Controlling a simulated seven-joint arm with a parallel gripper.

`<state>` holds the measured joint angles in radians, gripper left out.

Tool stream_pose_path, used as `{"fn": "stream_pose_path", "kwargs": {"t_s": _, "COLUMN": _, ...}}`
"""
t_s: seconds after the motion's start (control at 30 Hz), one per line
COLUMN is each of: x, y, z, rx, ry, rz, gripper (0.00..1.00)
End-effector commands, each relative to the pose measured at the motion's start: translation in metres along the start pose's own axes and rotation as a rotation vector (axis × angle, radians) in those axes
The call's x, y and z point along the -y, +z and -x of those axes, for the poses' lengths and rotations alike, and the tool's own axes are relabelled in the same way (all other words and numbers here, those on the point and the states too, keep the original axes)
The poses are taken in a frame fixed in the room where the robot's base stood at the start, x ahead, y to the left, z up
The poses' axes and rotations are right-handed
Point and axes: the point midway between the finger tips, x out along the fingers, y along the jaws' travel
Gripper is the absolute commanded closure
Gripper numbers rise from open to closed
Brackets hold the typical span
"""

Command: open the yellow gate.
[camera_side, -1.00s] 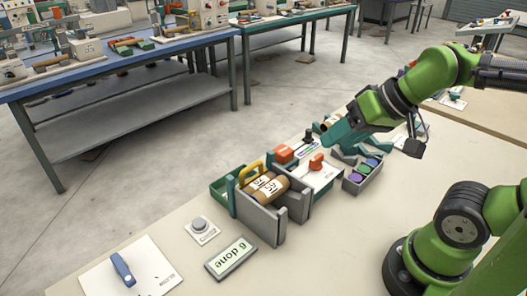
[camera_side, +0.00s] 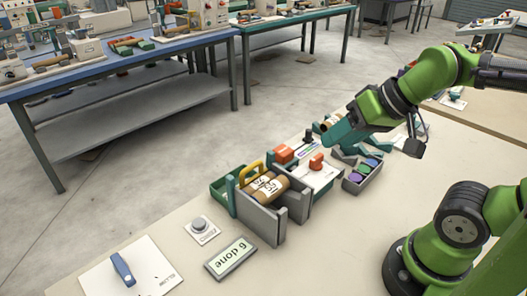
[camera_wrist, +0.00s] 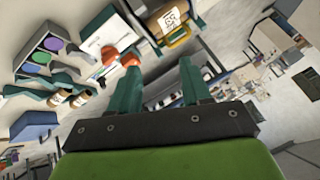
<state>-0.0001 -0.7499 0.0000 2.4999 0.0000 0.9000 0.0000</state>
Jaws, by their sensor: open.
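The yellow gate (camera_side: 251,173) is a small yellow arch standing upright at the back-left end of a grey holder (camera_side: 262,224). Brown labelled rolls (camera_side: 264,188) lie in the holder, just in front of the gate, and hide its lower part. In the wrist view the gate (camera_wrist: 179,38) shows at the top, below a brown roll (camera_wrist: 168,17). My gripper (camera_side: 332,137) is in the air to the right of the gate, well apart from it. In the wrist view its two teal fingers (camera_wrist: 160,65) are apart with nothing between them.
A green tray (camera_side: 219,192) stands behind the holder. A grey box of coloured discs (camera_side: 362,174) is below my gripper. A grey button (camera_side: 199,225) and a "6 done" display (camera_side: 231,258) lie in front.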

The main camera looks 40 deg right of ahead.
Motion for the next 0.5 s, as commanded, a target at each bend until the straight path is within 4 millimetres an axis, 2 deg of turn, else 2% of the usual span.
{"fn": "stream_pose_path", "kwargs": {"t_s": 0.13, "x": 0.003, "y": 0.003, "z": -0.01, "rx": 0.046, "ry": 0.008, "rz": 0.012, "gripper": 0.6}}
{"fn": "stream_pose_path", "kwargs": {"t_s": 0.27, "x": 0.02, "y": -0.015, "z": -0.024, "rx": 0.119, "ry": 0.033, "rz": 0.114, "gripper": 0.6}}
{"fn": "stream_pose_path", "kwargs": {"t_s": 0.37, "x": 0.041, "y": -0.037, "z": -0.037, "rx": 0.204, "ry": 0.051, "rz": 0.377, "gripper": 0.6}}
{"fn": "stream_pose_path", "kwargs": {"t_s": 0.5, "x": 0.07, "y": -0.066, "z": -0.059, "rx": 0.332, "ry": 0.042, "rz": 0.844, "gripper": 0.6}}
